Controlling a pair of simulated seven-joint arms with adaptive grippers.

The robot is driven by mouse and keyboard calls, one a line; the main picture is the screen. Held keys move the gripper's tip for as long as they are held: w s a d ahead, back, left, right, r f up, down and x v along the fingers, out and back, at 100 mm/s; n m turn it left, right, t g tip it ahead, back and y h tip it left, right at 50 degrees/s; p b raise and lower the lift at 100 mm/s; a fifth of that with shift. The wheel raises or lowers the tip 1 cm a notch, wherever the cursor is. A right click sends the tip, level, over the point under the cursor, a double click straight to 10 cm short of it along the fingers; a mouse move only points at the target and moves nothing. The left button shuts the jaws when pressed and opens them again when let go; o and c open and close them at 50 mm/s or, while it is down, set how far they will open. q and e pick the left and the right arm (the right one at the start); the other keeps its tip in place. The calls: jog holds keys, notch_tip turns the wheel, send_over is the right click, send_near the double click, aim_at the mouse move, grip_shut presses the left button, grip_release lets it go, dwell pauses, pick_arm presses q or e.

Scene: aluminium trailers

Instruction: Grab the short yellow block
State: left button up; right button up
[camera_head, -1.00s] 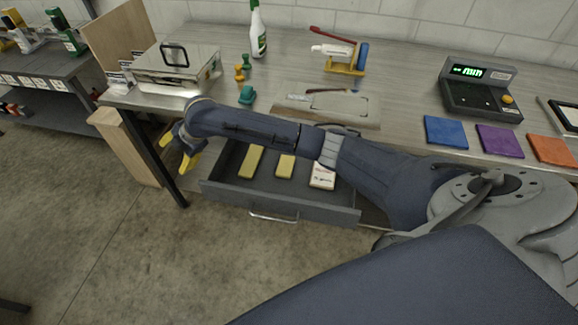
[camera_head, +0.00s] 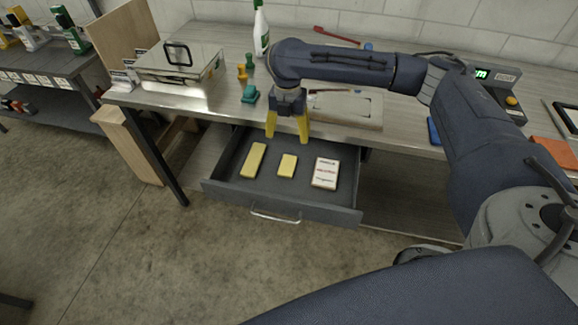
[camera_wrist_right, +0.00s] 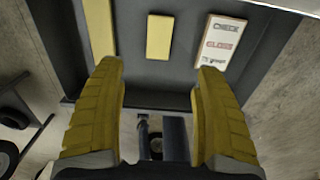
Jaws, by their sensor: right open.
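The short yellow block (camera_head: 287,165) lies in the middle of the open grey drawer, between a longer yellow block (camera_head: 253,160) on its left and a white card with printed text (camera_head: 325,173) on its right. In the right wrist view the short yellow block (camera_wrist_right: 159,37) shows ahead of the fingertips, between them across the picture. My right gripper (camera_head: 287,138) points down above the back part of the drawer, its yellow fingers apart and empty. It also shows open in the right wrist view (camera_wrist_right: 158,80). My left gripper is not in view.
The drawer (camera_head: 225,190) is pulled out below the workbench (camera_head: 210,107). On the bench are a metal box (camera_head: 178,66), a teal piece (camera_head: 250,93), a spray bottle (camera_head: 261,30) and a pale board (camera_head: 345,108). The drawer's front half is clear above.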

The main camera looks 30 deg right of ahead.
aim_at(288, 165)
notch_tip(288, 165, down, 15)
jog(key=shift+w, duration=0.1)
dwell(0.8)
jog(key=c, duration=0.9)
